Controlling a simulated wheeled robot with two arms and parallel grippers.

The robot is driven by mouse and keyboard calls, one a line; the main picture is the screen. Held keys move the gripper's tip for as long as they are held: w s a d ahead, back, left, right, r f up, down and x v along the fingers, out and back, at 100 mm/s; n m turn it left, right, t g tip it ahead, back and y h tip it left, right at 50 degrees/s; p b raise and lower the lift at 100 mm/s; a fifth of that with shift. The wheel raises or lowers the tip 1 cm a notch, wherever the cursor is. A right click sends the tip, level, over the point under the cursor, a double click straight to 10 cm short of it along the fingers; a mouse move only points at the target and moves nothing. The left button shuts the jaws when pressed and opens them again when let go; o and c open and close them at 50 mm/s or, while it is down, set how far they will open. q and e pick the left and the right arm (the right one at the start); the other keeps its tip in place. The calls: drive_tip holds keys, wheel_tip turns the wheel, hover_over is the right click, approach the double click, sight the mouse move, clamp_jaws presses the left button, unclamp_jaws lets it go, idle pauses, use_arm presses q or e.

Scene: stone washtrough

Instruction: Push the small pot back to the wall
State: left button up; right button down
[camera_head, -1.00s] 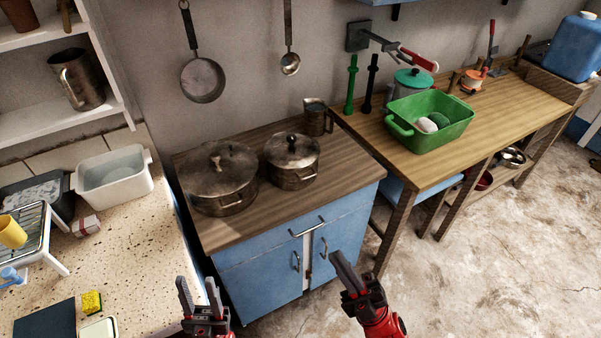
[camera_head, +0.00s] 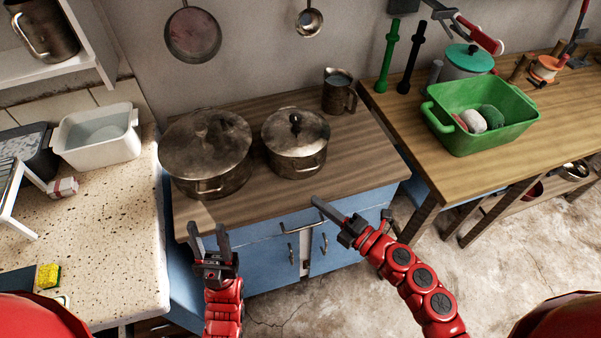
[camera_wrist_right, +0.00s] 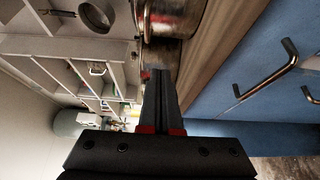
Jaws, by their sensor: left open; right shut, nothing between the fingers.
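The small pot (camera_head: 296,146) is a lidded metal pot with a dark knob. It stands on the wooden top of the blue cabinet, with a gap between it and the wall behind. A larger lidded pot (camera_head: 206,152) stands close on its left. My right gripper (camera_head: 319,203) is shut and empty at the cabinet's front edge, in front of the small pot and apart from it. In the right wrist view the shut fingers (camera_wrist_right: 162,95) point toward metal pot surfaces. My left gripper (camera_head: 207,238) is open and empty at the cabinet's front left corner, below the larger pot.
A metal jug (camera_head: 339,91) stands behind and right of the small pot. A pan (camera_head: 192,34) and a ladle (camera_head: 309,19) hang on the wall. The wooden top (camera_head: 355,155) is clear right of the pot. A green tub (camera_head: 465,136) stands on the right table.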

sight(285, 165)
drive_tip(key=p+x, duration=0.1)
drive_tip(key=x, duration=0.6)
drive_tip(key=shift+a+r, duration=0.2)
drive_tip(key=w, duration=0.1)
drive_tip(key=w+p, duration=0.1)
drive_tip(key=shift+w+d+f, duration=0.1)
drive_tip(key=shift+w+d, duration=0.1)
drive_tip(key=shift+w, duration=0.1)
drive_tip(key=shift+w+f, duration=0.15)
drive_tip(key=shift+w, duration=0.45)
drive_tip(key=w+b, duration=0.2)
drive_tip(key=w, duration=0.3)
drive_tip(key=w+b, duration=0.3)
drive_tip(key=w, duration=0.3)
drive_tip(key=w+b, duration=0.3)
drive_tip(key=w, duration=0.3)
drive_tip(key=shift+w+a, duration=0.1)
drive_tip(key=shift+a, duration=0.25)
drive_tip(key=shift+w, duration=0.15)
